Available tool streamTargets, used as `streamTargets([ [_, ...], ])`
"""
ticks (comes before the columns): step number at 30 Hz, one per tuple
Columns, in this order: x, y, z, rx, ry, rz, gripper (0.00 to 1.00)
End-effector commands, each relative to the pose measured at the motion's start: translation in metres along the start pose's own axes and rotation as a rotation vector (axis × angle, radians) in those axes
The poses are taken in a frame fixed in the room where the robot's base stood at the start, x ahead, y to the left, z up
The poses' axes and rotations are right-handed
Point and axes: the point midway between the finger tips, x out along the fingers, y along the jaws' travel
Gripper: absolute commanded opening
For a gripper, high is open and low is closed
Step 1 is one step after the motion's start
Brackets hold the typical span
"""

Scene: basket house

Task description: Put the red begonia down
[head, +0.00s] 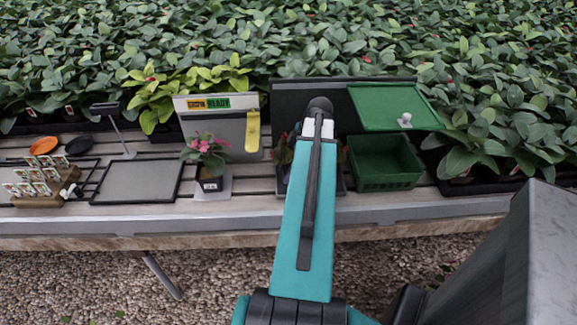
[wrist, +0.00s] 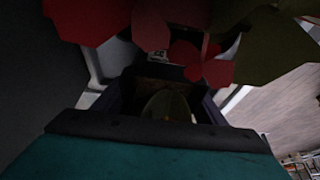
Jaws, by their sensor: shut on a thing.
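The red begonia shows red and dark leaves across the top of the wrist view (wrist: 150,25). Its leaves also show in the head view (head: 283,152), partly behind my arm. My gripper (wrist: 165,100) is shut on the begonia's pot, just below the leaves; the wrist view there is very dark. In the head view my teal arm reaches over the slatted bench and hides the gripper and most of the plant. Whether the pot touches the surface below cannot be told.
A pink-flowered plant (head: 207,150) in a black pot stands left, before a READY board (head: 225,128). A green crate (head: 385,178) stands right, with a green panel (head: 380,108) behind. A black-framed grey tray (head: 137,182) lies empty. Label stakes stand in a wooden block (head: 45,200).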

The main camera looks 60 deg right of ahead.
Motion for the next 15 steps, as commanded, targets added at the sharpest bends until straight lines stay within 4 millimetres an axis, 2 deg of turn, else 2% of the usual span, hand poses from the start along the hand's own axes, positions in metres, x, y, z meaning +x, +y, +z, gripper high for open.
streamTargets([
  [3, 0.0026, 0.0001, 0.0012, 0.0, 0.0, 0.0, 0.36],
  [4, 0.0028, 0.0, 0.0014, 0.0, 0.0, 0.0, 0.67],
  [7, 0.0022, 0.0001, 0.0012, 0.0, 0.0, 0.0, 0.84],
  [15, 0.0019, 0.0001, 0.0014, 0.001, 0.0, 0.0, 0.84],
])
